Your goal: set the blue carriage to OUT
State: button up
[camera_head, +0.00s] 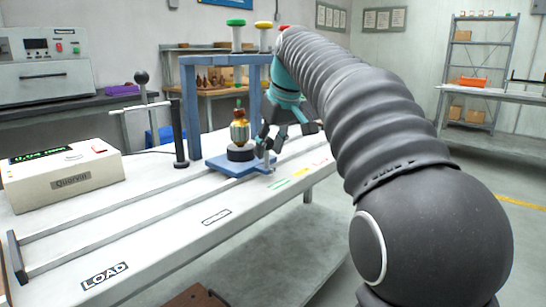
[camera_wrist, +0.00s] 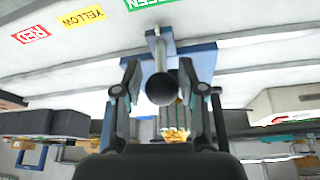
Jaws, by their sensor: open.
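The blue carriage (camera_head: 232,166) is a flat blue plate on the bench rails, at the blue frame and well away from the LOAD label (camera_head: 105,275). It carries an armature with copper windings (camera_head: 239,133) on a dark round base. My gripper (camera_head: 270,143) is at the carriage's right front corner. In the wrist view my gripper (camera_wrist: 160,75) is open, its fingers on either side of a black ball knob (camera_wrist: 162,89) on a grey post. The blue plate (camera_wrist: 203,62) shows behind the knob. Finger contact with the knob cannot be told. No OUT label is readable.
A blue frame (camera_head: 190,112) stands over the carriage, with green, yellow and red spools on top. GREEN, YELLOW and RED labels (camera_wrist: 84,17) lie along the bench edge. A Quorvin box (camera_head: 65,178) and a black post (camera_head: 179,135) stand left. The rails toward LOAD are clear.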

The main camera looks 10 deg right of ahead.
jog(key=shift+x, duration=1.2)
grip_shut()
